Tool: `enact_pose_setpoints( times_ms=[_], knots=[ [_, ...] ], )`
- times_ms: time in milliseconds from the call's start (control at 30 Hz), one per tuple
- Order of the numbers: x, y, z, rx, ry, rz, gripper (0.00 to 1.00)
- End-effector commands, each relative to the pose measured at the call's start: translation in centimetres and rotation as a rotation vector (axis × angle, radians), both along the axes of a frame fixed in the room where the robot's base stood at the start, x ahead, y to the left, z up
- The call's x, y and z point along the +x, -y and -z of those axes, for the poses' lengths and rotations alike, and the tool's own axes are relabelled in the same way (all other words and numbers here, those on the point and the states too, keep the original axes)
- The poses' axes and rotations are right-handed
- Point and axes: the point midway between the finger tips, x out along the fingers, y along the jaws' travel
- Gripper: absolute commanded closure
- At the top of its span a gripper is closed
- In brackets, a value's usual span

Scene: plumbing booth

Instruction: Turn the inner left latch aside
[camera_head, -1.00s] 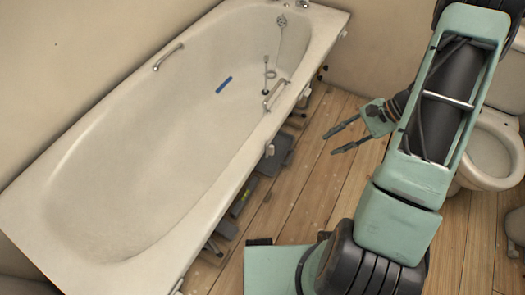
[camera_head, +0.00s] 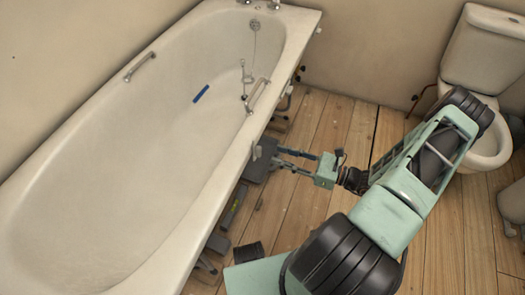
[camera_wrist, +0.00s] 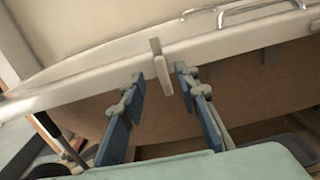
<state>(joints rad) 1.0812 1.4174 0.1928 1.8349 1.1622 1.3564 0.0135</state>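The latch is a small pale upright tab on the outer rim of the bathtub. It shows in the wrist view (camera_wrist: 160,68) and at the tub's near edge in the head view (camera_head: 256,152). My gripper (camera_head: 279,157) is open and empty, pointing at the tub's side. In the wrist view its two blue-grey fingers (camera_wrist: 160,76) stand apart, with the latch appearing between and just beyond their tips. In the head view the tips look a little short of the latch. I see no contact.
The white bathtub (camera_head: 150,165) has a metal handle (camera_head: 259,96) on its near rim. Grey items (camera_head: 262,160) lie on the floor under that rim. The toilet (camera_head: 482,140) stands at the right. Wooden floor (camera_head: 325,125) is clear behind my arm.

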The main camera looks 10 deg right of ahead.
Motion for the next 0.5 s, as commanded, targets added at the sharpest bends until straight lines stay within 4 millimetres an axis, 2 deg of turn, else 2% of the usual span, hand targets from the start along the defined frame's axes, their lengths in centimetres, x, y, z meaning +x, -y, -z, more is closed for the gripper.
enact_pose_setpoints(
  times_ms=[33,200,500],
  knots=[
    [0.6,-1.0,0.1,0.001,-0.002,-0.003,0.71],
    [2.3,-3.4,0.1,-0.001,0.000,-0.004,0.71],
    [3.8,-5.3,0.0,-0.003,-0.001,-0.002,0.71]
  ],
)
